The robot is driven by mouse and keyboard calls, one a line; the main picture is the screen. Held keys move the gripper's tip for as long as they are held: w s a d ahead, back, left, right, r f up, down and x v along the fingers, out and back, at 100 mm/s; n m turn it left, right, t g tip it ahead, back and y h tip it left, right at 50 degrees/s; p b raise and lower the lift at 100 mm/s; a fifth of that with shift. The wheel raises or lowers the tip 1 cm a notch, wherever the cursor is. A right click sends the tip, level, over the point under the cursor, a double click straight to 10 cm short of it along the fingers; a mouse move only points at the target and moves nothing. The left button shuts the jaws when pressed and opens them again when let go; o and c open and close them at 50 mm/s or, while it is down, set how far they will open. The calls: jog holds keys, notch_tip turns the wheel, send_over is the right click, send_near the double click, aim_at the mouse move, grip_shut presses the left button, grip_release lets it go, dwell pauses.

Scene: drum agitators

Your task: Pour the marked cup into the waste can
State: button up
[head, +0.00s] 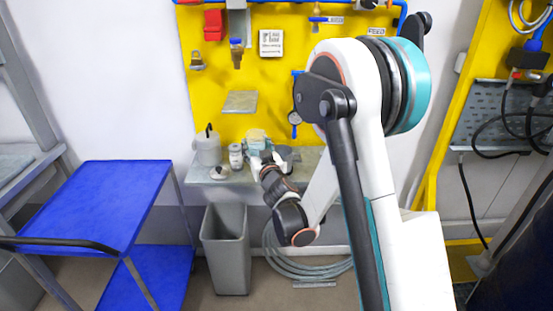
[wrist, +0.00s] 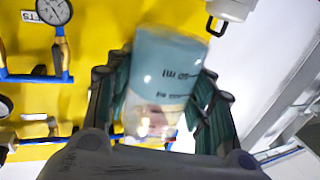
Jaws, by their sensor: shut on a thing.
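My gripper (wrist: 160,105) is shut on the marked cup (wrist: 168,70), a clear cup with dark "ml" print. The cup looks teal over the half that is at the top of the wrist picture and clear over the other half. The print and wall labels are upside down there, so the cup seems about upright. In the head view the cup (head: 256,137) shows small and pale above the shelf, partly hidden by my gripper. The grey waste can (head: 225,250) stands on the floor, below and left of the gripper, its open top facing up.
The grey shelf (head: 200,177) carries a white jug (head: 207,150) and a small white bottle (head: 236,157) left of the cup. A yellow tool board (head: 210,95) is behind. A blue cart (head: 95,205) stands at left. A coiled hose (head: 300,270) lies right of the can.

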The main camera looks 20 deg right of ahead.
jog(key=w+f+b, duration=0.2)
jog(key=f, duration=0.2)
jog(key=w+f+b, duration=0.2)
jog(key=f, duration=0.2)
jog(key=w+f+b, duration=0.2)
jog(key=f, duration=0.2)
jog(key=shift+a, duration=0.2)
jog(key=shift+d+r+m, duration=0.1)
jog(key=shift+d+m, duration=0.05)
jog(key=shift+m, duration=0.15)
